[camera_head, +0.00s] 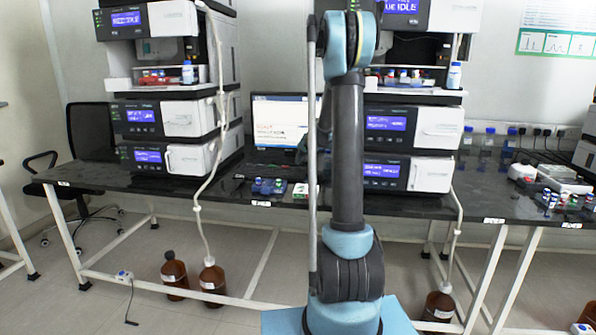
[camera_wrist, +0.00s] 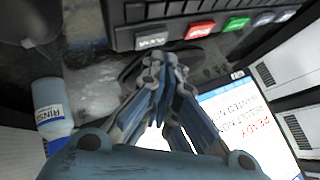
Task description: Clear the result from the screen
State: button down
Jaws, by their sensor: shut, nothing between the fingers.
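My gripper (camera_wrist: 160,65) is shut and empty in the wrist view. Its fingertips are just below a dark panel (camera_wrist: 125,40) with a row of buttons. The grey button (camera_wrist: 152,40) is closest to the tips; I cannot tell whether they touch. A lit laptop screen (camera_head: 280,122) with dark and red text stands on the bench between the two stacks. It also shows in the wrist view (camera_wrist: 240,112).
Instrument stacks with blue displays stand left (camera_head: 180,118) and right (camera_head: 434,127) on the black bench (camera_head: 100,175). A bottle labelled RINSE (camera_wrist: 52,108) is left of my gripper. Vial racks (camera_head: 270,186) sit near the bench front. Brown bottles (camera_head: 175,274) stand on the floor.

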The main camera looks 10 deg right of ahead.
jog(key=shift+r, duration=0.1)
jog(key=shift+r, duration=2.5)
jog(key=shift+s, duration=0.15)
jog(key=s+a+n+g+h, duration=0.1)
jog(key=s+a+n+g, duration=0.1)
jog(key=s, duration=1.3)
jog(key=s+a+n+g, duration=0.1)
jog(key=s+g, duration=0.1)
jog(key=s, duration=1.3)
jog(key=s+f+n+g, duration=0.1)
jog(key=s+f, duration=0.3)
jog(key=s, duration=0.4)
jog(key=s+d+f+h, duration=0.1)
jog(key=s+f, duration=0.3)
jog(key=s, duration=0.5)
jog(key=s+d+f+n+g, duration=0.1)
jog(key=s+f, duration=0.3)
jog(key=s, duration=0.5)
jog(key=shift+s+f+n+g+h, duration=0.15)
jog(key=shift+s+n+g+h, duration=0.15)
jog(key=shift+h, duration=0.1)
jog(key=shift+w, duration=0.1)
